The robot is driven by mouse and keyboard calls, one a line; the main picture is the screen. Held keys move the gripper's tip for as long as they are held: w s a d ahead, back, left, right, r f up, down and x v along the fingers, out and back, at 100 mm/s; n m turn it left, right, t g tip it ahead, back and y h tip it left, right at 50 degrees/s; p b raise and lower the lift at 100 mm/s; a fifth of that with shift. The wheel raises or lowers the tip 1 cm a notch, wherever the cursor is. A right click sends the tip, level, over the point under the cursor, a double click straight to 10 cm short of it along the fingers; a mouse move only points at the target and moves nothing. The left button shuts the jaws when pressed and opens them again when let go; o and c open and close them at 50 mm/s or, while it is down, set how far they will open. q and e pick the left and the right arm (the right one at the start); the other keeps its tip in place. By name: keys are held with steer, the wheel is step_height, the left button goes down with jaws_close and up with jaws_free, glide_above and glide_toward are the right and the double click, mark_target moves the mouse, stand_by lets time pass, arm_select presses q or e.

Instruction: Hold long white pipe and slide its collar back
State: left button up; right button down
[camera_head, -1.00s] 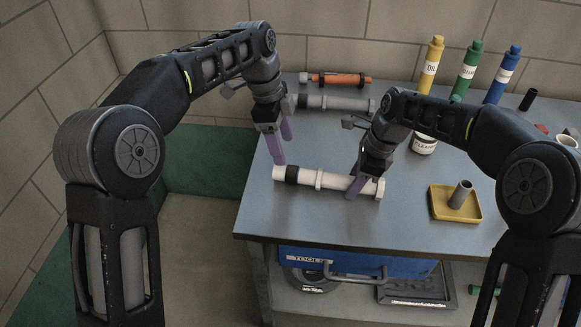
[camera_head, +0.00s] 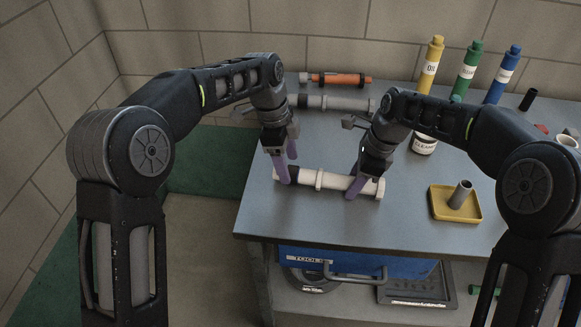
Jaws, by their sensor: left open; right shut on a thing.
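The long white pipe (camera_head: 333,182) lies across the front of the bench, with a raised white ring (camera_head: 319,179) along it and a wider right end. A dark band (camera_head: 293,175), probably the collar, sits near its left end and is partly hidden by a finger. My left gripper (camera_head: 287,168) is open at that left end, purple fingers apart, one in front of the pipe and the other behind. Whether they touch it I cannot tell. My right gripper (camera_head: 355,187) is shut on the pipe near its right end; its far finger is mostly hidden.
A grey pipe (camera_head: 335,103) and an orange tool (camera_head: 340,79) lie behind. A yellow tray (camera_head: 440,205) with a grey tube stands right. The bench front is clear.

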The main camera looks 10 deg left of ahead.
mark_target(289, 167)
arm_select(q)
steer(key=shift+d+f, duration=0.2)
steer(key=shift+f, duration=0.75)
steer(key=shift+d+f, duration=0.2)
steer(key=shift+f, duration=0.75)
steer(key=shift+c, duration=0.6)
steer(key=c, duration=1.1)
steer(key=shift+a, duration=0.15)
steer(key=shift+w+a, duration=0.1)
steer(key=shift+a, duration=1.3)
arm_select(e)
steer(key=shift+d, duration=0.1)
arm_select(q)
steer(key=o, duration=1.2)
steer(key=shift+d, duration=0.1)
steer(key=shift+r, duration=0.15)
